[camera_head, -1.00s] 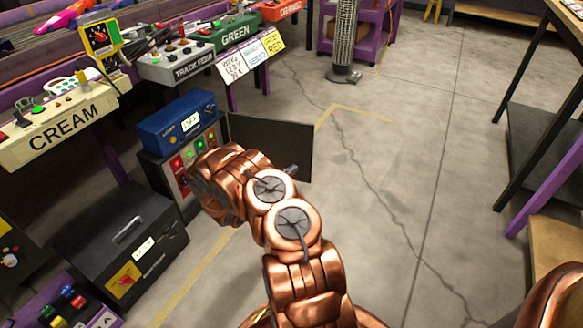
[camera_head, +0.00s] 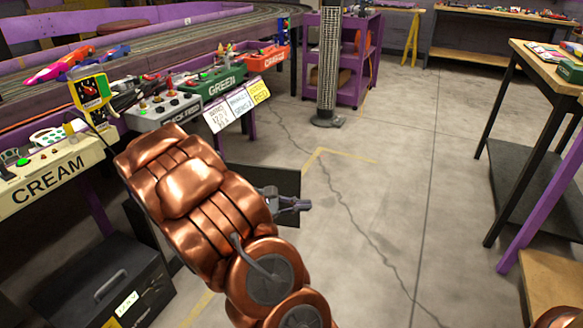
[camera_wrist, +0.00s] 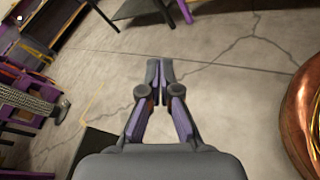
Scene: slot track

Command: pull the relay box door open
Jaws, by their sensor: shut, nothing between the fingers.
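The relay box (camera_head: 138,222) is mostly hidden behind my arm in the head view; only a dark strip of its side shows. Its dark door (camera_head: 285,183) stands swung out to the right of the box, partly covered by my arm and gripper. My gripper (camera_head: 303,204) shows small and grey in front of the door's right part; I cannot tell whether it touches it. In the wrist view my gripper (camera_wrist: 160,72) is shut and empty, its fingertips together over bare floor. A dark panel (camera_wrist: 93,152) at its lower left is probably the door.
The cream control panel (camera_head: 50,180) and black drawer case (camera_head: 105,285) are at the left. A perforated column (camera_head: 328,65) stands ahead by a purple cart (camera_head: 362,85). A dark-legged table (camera_head: 530,140) is at the right. The floor between is clear.

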